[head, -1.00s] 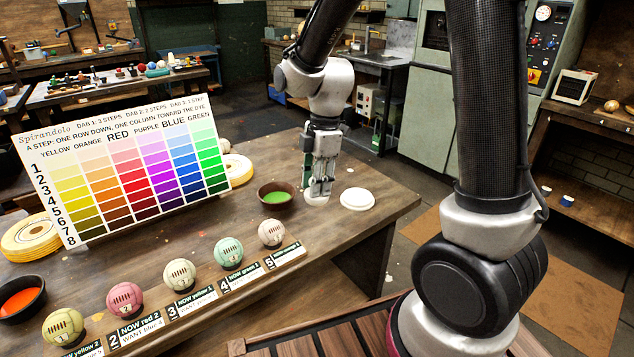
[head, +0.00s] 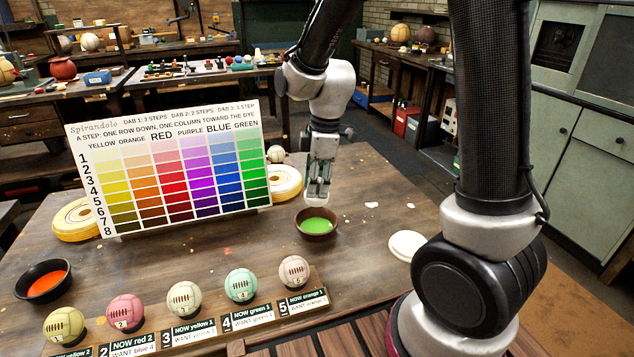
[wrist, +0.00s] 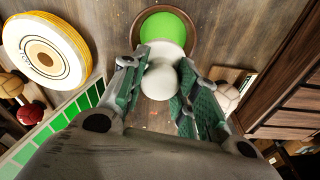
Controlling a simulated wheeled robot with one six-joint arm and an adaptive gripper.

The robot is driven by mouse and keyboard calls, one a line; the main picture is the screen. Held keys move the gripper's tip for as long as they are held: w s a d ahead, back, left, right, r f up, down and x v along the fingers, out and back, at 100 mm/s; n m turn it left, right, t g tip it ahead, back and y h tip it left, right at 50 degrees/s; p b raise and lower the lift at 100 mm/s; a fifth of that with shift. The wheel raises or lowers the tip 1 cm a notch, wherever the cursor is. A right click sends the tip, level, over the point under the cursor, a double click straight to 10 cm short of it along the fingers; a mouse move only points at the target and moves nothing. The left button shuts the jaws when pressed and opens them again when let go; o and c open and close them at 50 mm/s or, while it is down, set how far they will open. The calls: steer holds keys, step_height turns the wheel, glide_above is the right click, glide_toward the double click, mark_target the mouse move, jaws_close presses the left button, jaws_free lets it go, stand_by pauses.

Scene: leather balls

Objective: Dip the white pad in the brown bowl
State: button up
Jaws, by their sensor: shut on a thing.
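My gripper (head: 318,192) is shut on the white pad (wrist: 158,78), which has a pale round knob between the fingers. The brown bowl (head: 302,232) holds bright green dye (head: 317,225). In the head view my gripper points down at the bowl's far rim, with the pad's pale lower end just at that rim. In the wrist view the pad overlaps the near edge of the bowl (wrist: 196,38), and the green dye shows beyond it. I cannot tell whether the pad touches the rim or dye.
A white round dish (head: 407,246) lies right of the bowl. A color chart (head: 170,170) stands left. Several numbered balls, including a pale one (head: 294,270), line the front edge. A dark bowl of orange dye (head: 44,281) is far left. A yellow-white ring (head: 286,182) lies behind.

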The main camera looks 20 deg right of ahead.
steer(key=shift+f, duration=4.3)
steer(key=shift+f, duration=0.3)
step_height(320, 180, up, 9)
steer(key=shift+r, duration=0.2)
